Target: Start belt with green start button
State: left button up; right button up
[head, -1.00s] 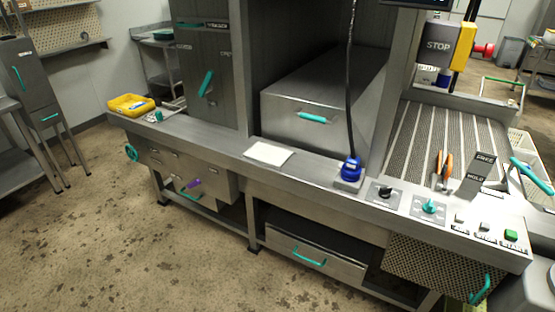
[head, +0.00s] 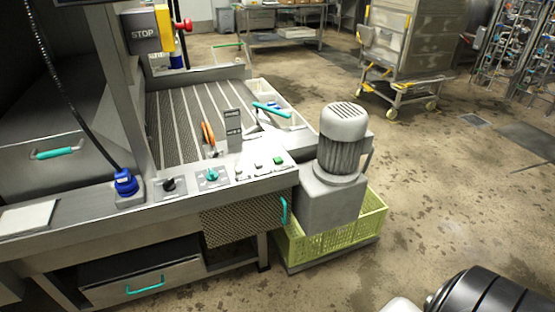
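The green start button (head: 278,160) sits at the right end of the row of buttons on the front ledge of the steel machine. Paler buttons (head: 257,166) stand to its left. The slatted belt (head: 178,130) lies behind the ledge, with an orange-handled tool (head: 209,136) and a small upright sign plate (head: 233,130) near its front right. Neither of my grippers shows in the head view. A dark rounded part at the bottom right corner looks like part of my arm, with no fingers visible.
A grey motor (head: 341,150) stands right of the button ledge, by a yellow-green crate (head: 335,240). A teal-handled lever (head: 271,109) juts out beside the belt. A blue plug (head: 125,182) and teal knob (head: 212,175) sit on the ledge. Floor at right is open.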

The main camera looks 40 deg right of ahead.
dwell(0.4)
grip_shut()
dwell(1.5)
